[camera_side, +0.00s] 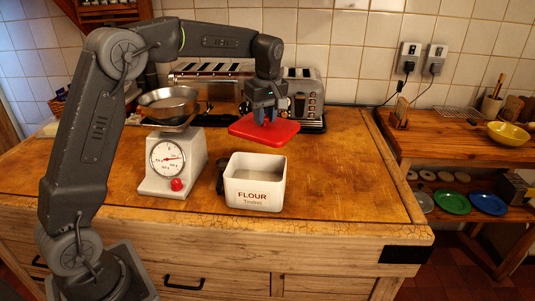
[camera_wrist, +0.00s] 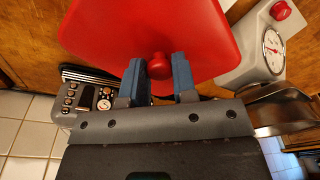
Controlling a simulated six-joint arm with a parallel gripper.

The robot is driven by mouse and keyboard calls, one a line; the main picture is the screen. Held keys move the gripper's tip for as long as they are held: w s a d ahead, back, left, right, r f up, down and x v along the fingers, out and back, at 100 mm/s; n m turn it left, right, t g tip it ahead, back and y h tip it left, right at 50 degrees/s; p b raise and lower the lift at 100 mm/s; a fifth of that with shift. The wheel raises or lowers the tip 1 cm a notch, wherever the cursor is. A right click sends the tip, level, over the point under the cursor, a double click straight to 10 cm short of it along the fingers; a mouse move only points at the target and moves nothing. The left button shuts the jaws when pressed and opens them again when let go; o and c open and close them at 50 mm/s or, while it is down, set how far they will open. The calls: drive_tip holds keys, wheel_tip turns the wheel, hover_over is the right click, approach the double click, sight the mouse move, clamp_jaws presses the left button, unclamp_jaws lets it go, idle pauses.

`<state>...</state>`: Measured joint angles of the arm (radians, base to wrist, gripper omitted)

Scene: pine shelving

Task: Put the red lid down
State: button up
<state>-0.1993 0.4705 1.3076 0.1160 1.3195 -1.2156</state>
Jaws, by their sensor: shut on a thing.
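The red lid (camera_side: 264,131) is a flat square with rounded corners. My gripper (camera_side: 265,113) is above it, with its blue fingers shut on the lid's round knob. In the wrist view the lid (camera_wrist: 190,25) fills the top middle, and its red knob (camera_wrist: 159,66) sits between the two fingers of my gripper (camera_wrist: 160,72). In the side view the lid appears behind and above the white FLOUR container (camera_side: 255,188), which is uncovered. Whether the lid touches the counter is hard to tell.
A white kitchen scale (camera_side: 172,162) with a metal pan (camera_side: 168,102) stands left of the container. A toaster (camera_side: 304,96) stands behind the lid. The wooden counter (camera_side: 345,170) is clear to the right. A lower shelf unit with a yellow bowl (camera_side: 508,134) is farther right.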

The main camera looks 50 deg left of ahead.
drive_tip(key=w+a+f+m+t+h, duration=0.1)
drive_tip(key=w+a+f+m, duration=0.7)
drive_tip(key=w+a+m, duration=0.4)
drive_tip(key=shift+m, duration=0.5)
drive_tip(key=f, duration=0.3)
drive_tip(key=d+f, duration=0.1)
drive_tip(key=f, duration=0.2)
drive_tip(key=s+f, duration=0.1)
drive_tip(key=f, duration=0.2)
drive_tip(key=shift+s+d+f, duration=0.1)
drive_tip(key=shift+d+f, duration=0.1)
drive_tip(key=shift+f, duration=0.2)
drive_tip(key=shift+f, duration=0.1)
drive_tip(key=o, duration=0.9)
